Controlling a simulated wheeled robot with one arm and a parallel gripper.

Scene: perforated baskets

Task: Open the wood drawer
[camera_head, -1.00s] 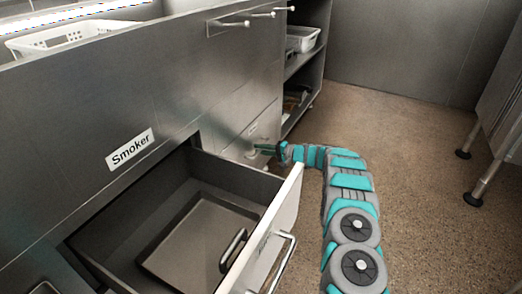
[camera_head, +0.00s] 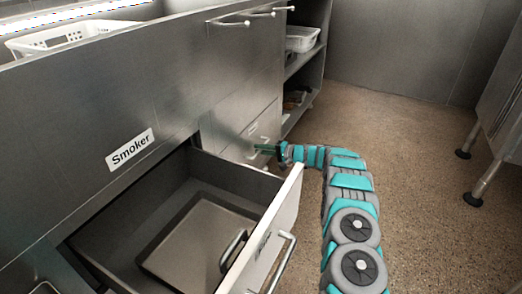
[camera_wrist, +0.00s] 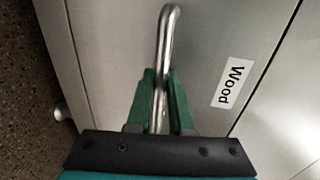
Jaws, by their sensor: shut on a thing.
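The wood drawer (camera_wrist: 110,45) has a grey metal front with a white "Wood" label (camera_wrist: 231,83) and a bar handle (camera_wrist: 168,35) in the wrist view. My gripper (camera_wrist: 162,85) has its green fingers on both sides of the handle and is shut on it. In the head view my gripper (camera_head: 262,148) is at the low drawer front (camera_head: 240,150) beyond the open drawer. The head view shows the handle only faintly, and the drawer's inside is not visible.
An open drawer (camera_head: 283,215) with a pan (camera_head: 190,240) in it sticks out in the foreground, beside my arm. A "Smoker" label (camera_head: 130,149) is on the cabinet. Shelves with a white basket (camera_head: 302,38) stand beyond. Open floor (camera_head: 420,150) lies to the right.

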